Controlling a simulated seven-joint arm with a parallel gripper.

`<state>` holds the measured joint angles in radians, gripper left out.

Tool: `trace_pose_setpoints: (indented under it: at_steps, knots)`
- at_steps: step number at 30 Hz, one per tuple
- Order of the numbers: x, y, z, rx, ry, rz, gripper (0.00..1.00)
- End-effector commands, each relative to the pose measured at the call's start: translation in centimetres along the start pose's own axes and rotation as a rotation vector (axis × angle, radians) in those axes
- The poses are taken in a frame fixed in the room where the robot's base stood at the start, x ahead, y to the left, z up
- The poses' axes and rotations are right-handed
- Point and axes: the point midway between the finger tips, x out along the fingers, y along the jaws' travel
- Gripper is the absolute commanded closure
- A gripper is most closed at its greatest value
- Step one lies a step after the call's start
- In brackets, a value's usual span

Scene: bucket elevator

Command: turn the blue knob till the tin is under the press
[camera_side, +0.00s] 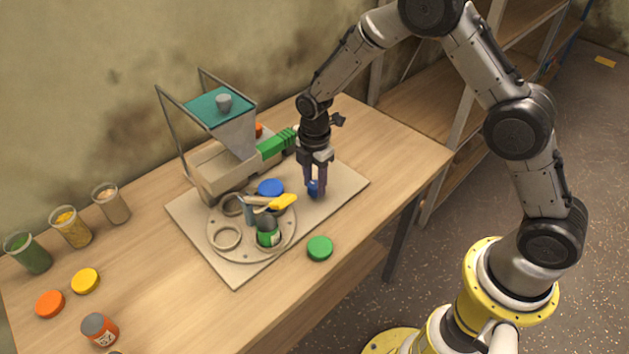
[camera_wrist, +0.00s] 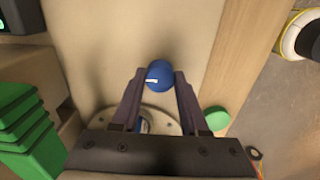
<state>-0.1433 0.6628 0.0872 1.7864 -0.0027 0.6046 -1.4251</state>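The blue knob (camera_side: 313,188) stands on the beige base board (camera_side: 345,184), right of the turntable. In the wrist view, the blue knob (camera_wrist: 160,76) has a white mark and fills the space between my fingertips. My gripper (camera_side: 315,189) points down with one finger on each side of it and appears shut on it; the wrist view also shows my gripper (camera_wrist: 160,78). The green tin with a dark top (camera_side: 267,232) stands at the front of the round turntable (camera_side: 243,245). The press with its yellow handle (camera_side: 283,201) is over the turntable, just behind the tin.
A hopper machine with a teal top (camera_side: 205,104) and a green stepped part (camera_side: 277,144) stands behind. A green lid (camera_side: 320,247) lies in front of the board. Jars (camera_side: 72,228), loose lids (camera_side: 85,281) and an orange jar (camera_side: 100,328) are at left.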

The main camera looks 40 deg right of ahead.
Motion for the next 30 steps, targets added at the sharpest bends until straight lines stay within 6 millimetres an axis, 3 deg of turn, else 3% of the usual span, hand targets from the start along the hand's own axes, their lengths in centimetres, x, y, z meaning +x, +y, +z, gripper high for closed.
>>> trace_pose_setpoints:
  at_steps: [1,5,6,17,30]
  knots:
    - [-0.02,0.0,0.0,0.0,0.0,0.0,0.75]
    - [-0.03,0.0,0.0,0.0,0.0,0.0,0.98]
    - [-0.04,0.01,0.0,0.0,0.0,0.0,1.0]
    - [-0.08,0.02,-0.01,0.046,0.001,0.001,1.0]
    - [-0.08,0.02,-0.04,0.375,0.002,0.0,1.0]
